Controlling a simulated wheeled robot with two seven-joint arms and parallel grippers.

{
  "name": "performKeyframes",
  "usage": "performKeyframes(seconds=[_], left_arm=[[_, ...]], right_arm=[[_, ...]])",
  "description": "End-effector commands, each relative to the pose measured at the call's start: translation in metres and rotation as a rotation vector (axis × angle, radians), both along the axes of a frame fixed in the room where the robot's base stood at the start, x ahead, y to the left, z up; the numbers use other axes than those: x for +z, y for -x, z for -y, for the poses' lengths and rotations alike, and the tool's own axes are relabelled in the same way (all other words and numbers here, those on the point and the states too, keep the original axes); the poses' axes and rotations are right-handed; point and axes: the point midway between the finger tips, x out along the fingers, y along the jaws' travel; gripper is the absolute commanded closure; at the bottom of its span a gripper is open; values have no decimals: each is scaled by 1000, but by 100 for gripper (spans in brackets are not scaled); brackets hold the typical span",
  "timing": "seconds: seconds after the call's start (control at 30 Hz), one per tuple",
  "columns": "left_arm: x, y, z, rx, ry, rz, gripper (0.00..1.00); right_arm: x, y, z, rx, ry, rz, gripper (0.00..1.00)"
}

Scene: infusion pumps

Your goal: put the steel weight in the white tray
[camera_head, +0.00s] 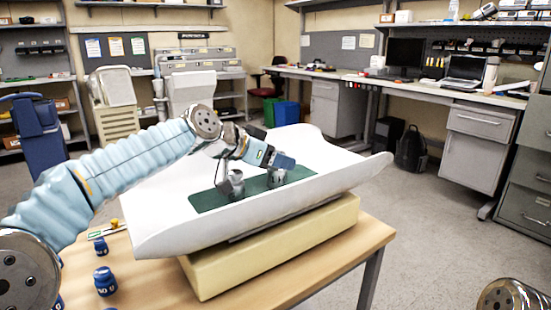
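The white tray (340,169) is a wide, curved pan on a cream base on the wooden table, with a green mat (208,200) inside. A small grey steel weight (237,184) stands on the mat, and a second grey metal piece (277,179) stands to its right. My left gripper (253,177) is low over the mat, right above these pieces. Its dark fingers look spread apart, one by each piece, with no clear grip on either. The fingers partly hide the pieces' tops. My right gripper is out of view; only part of my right arm shows at bottom right.
The floor right of the table is clear. Benches and shelves line the back.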

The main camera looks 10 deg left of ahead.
Motion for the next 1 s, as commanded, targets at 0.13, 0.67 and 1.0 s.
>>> performKeyframes(seconds=[0.13,0.67,1.0], left_arm=[[0,0,0,0,0,0,28],[23,30,-27,4,0,4,28],[55,74,-63,1,1,1,28]], right_arm=[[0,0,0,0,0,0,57],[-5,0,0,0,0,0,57],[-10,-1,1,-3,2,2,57]])
